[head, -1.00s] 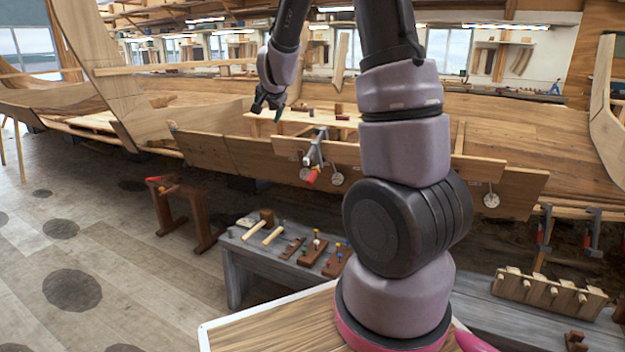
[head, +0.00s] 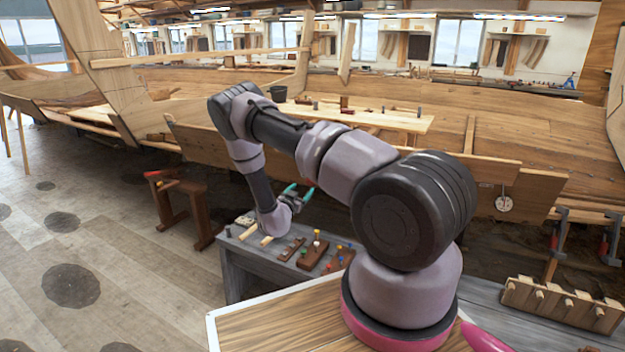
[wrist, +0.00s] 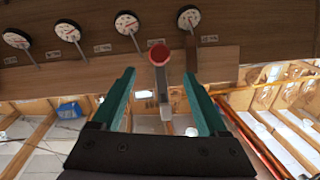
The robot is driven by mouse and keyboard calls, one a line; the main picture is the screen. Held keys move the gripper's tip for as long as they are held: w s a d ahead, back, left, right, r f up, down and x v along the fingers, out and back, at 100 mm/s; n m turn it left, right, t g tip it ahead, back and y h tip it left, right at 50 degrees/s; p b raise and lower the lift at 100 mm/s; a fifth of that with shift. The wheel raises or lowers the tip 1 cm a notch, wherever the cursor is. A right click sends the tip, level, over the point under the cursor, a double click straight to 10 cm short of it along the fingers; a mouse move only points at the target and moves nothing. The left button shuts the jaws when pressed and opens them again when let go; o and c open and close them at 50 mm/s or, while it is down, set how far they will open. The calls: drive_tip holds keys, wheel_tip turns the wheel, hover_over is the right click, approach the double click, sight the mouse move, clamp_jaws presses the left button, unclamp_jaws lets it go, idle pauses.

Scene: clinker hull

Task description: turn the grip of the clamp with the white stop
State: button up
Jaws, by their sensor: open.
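The clamp shows in the wrist view with its round red grip (wrist: 158,55) almost end-on and its grey metal bar (wrist: 164,90) running down behind it. The grip lies between the tips of my gripper (wrist: 159,76), slightly beyond them; no contact is visible. My gripper's two green fingers are open, one on each side of the clamp. A pale part shows beside the bar, but I cannot tell whether it is the white stop. In the head view my gripper (head: 299,196) is low in front of the hull, and my arm hides the clamp.
Several round dials, one of them a white dial (wrist: 127,22), hang along the plank (wrist: 80,65) behind the clamp. A grey bench (head: 237,268) with mallets and peg blocks stands below my gripper. A brown trestle (head: 178,208) stands left of it.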

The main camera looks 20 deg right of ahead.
sight(309, 181)
drive_tip(key=x, duration=1)
drive_tip(key=shift+w+d, duration=0.25)
clamp_jaws()
drive_tip(key=shift+n, duration=0.3)
